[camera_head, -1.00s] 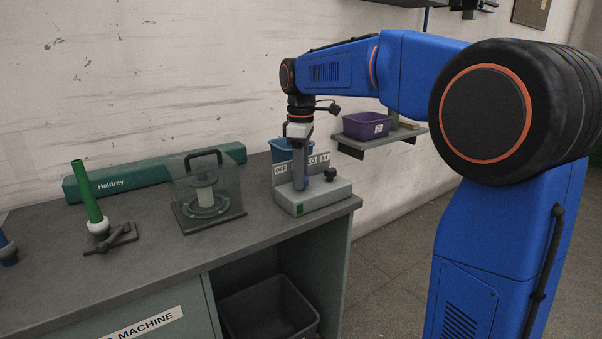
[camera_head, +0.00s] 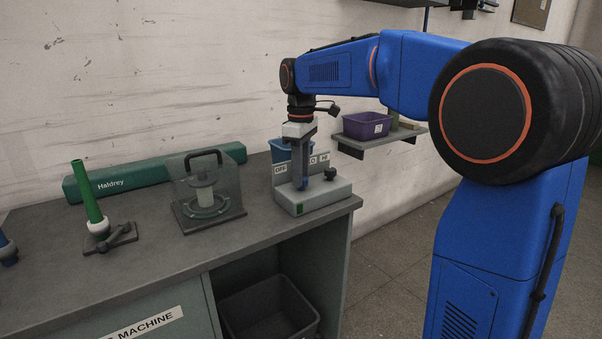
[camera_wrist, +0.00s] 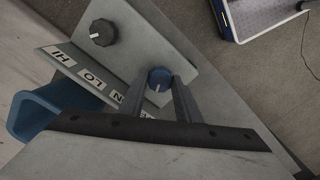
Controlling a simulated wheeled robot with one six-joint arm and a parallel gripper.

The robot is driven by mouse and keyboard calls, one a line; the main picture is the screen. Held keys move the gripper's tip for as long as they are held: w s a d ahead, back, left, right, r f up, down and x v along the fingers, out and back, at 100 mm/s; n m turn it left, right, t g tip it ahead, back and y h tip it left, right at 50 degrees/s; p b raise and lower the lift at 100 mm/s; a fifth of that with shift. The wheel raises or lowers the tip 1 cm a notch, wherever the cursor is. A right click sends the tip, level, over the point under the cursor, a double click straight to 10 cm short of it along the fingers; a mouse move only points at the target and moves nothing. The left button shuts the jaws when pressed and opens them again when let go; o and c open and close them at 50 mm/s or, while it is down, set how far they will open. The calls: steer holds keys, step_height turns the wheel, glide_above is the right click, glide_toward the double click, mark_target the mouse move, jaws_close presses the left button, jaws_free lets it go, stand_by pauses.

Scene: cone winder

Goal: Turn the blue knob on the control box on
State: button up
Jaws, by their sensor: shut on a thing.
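The control box (camera_head: 318,198) is a pale grey box at the right end of the bench, with a label plate at its back. In the wrist view the blue knob (camera_wrist: 160,76) sits between the two fingers of my gripper (camera_wrist: 158,82), which is shut on it. Its white pointer mark faces the bottom of that view. In the head view my gripper (camera_head: 301,183) points down onto the box and largely hides the knob. The labels HI and LO read clearly; another ending in N is partly covered by a finger.
A black knob (camera_wrist: 103,32) stands beside the blue one on the same box. A blue bin (camera_head: 281,151) is behind the box. A clear-shielded fixture (camera_head: 207,190) and a green tube (camera_head: 87,192) stand to the left. A purple bin (camera_head: 366,125) sits on a wall shelf.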

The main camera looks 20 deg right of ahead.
steer(key=m, duration=1.1)
steer(key=shift+m, duration=0.3)
stand_by(0.4)
steer(key=o, duration=1.1)
steer(key=shift+c, duration=0.2)
step_height(320, 180, up, 17)
steer(key=shift+r, duration=0.2)
